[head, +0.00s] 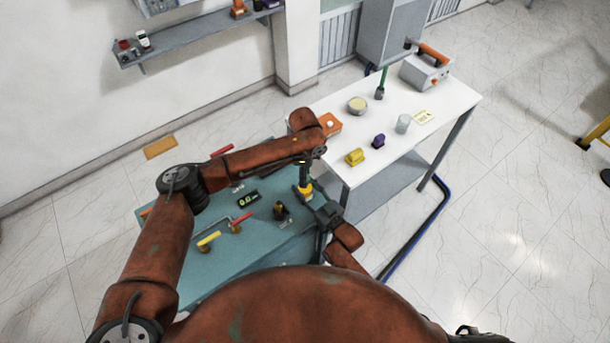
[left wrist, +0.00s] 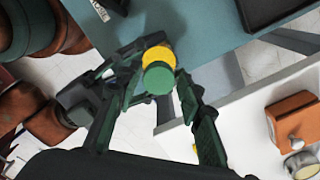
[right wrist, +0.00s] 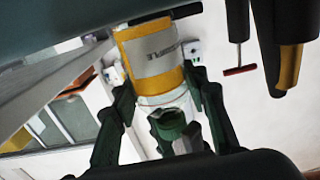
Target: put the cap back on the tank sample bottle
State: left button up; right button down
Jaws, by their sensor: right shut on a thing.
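The tank sample bottle (right wrist: 158,62), with yellow bands and a grey label, shows in the right wrist view between the fingers of my right gripper (right wrist: 165,105), which is shut on it. In the head view the yellow of the bottle (head: 304,190) shows beside my right gripper (head: 325,214) at the edge of the teal bench. The round green cap (left wrist: 158,78) shows in the left wrist view over the bottle's yellow part (left wrist: 158,54). My left gripper (left wrist: 160,80) is over it with fingers apart on either side. Whether the cap is fully seated cannot be told.
The teal bench (head: 215,270) carries valves with red and yellow handles and a small display (head: 247,198). The white table (head: 440,105) behind holds a yellow block (head: 355,157), a purple piece (head: 378,141), a jar (head: 403,123) and an orange box (head: 329,124).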

pick_arm(q)
jog(key=shift+o, duration=1.1)
jog(key=shift+r, duration=0.1)
notch_tip(320, 180, up, 12)
pick_arm(e)
jog(key=c, duration=1.1)
grip_release()
